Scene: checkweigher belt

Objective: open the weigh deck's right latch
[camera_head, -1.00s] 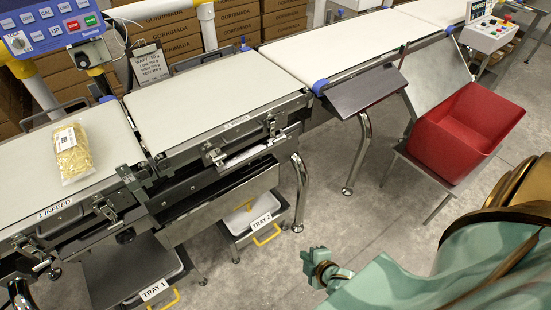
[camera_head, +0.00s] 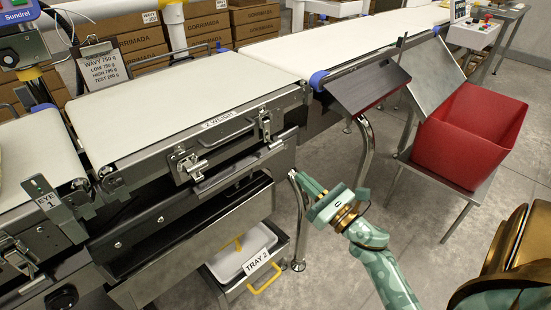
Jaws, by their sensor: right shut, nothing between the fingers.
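The weigh deck (camera_head: 190,100) has a pale belt and a front side plate labelled "2 WEIGH". Its right latch (camera_head: 265,127) is a small metal clasp at the right end of that plate. Its left latch (camera_head: 190,166) is a similar clasp at the plate's left end. A bar handle (camera_head: 228,134) lies between them. I cannot tell whether the right latch is fastened. My right gripper (camera_head: 294,176) is shut and empty, in front of the deck, below and right of the right latch, apart from it in the picture. My left gripper is out of view.
A dark sloping plate (camera_head: 368,88) juts out right of the weigh deck, above a bent metal leg (camera_head: 364,150). A red bin (camera_head: 470,138) stands farther right. Tray 2 (camera_head: 240,252) sits below the deck.

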